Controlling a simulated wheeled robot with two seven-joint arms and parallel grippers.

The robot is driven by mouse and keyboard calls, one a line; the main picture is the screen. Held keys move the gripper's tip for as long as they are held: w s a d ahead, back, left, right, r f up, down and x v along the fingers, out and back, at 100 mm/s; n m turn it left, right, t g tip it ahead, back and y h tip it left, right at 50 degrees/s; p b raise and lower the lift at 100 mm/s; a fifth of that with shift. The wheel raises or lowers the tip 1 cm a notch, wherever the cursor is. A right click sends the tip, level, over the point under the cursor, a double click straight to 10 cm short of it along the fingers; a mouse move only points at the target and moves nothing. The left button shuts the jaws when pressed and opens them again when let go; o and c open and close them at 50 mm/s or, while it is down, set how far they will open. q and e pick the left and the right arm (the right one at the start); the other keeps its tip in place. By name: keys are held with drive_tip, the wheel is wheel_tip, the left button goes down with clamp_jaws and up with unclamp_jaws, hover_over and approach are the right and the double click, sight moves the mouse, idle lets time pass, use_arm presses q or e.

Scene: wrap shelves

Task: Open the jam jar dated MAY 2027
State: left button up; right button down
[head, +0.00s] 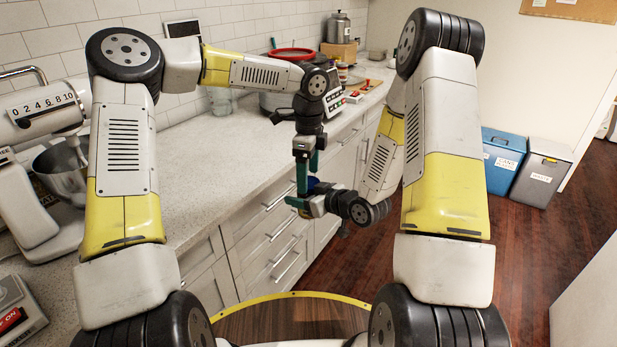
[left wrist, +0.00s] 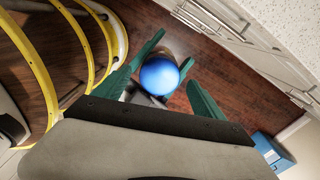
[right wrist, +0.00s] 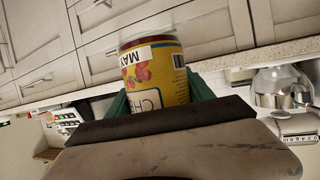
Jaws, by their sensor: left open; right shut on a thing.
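My right gripper (head: 301,203) is shut on a jam jar (right wrist: 157,68) in front of the counter. The jar has a yellow label with red fruit. In the right wrist view the word MAY appears upside down on a white strip; the year cannot be read. The jar's blue lid (left wrist: 159,76) faces the left wrist camera and shows as a small blue patch (head: 312,184) in the head view. My left gripper (head: 308,168) points down from above, open, with its green fingers on either side of the lid. Whether they touch it cannot be told.
The counter (head: 215,165) runs along the left, with drawers (head: 275,215) beneath. A stand mixer (head: 30,190) stands at the left. A red-rimmed pot (head: 292,52) and scales (head: 334,95) stand farther back. Blue (head: 503,160) and grey (head: 540,180) bins are at the right.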

use_arm(q)
wheel_tip(320, 180, up, 3)
drive_tip(key=shift+r, duration=0.2)
drive_tip(key=shift+c, duration=0.2)
wheel_tip(320, 180, up, 3)
drive_tip(key=m, duration=0.3)
wheel_tip(320, 180, down, 8)
drive_tip(key=shift+r, duration=0.15)
drive_tip(key=c, duration=1.5)
drive_tip(key=shift+n, duration=1.3)
drive_tip(key=shift+r, duration=0.2)
drive_tip(key=shift+r, duration=0.9)
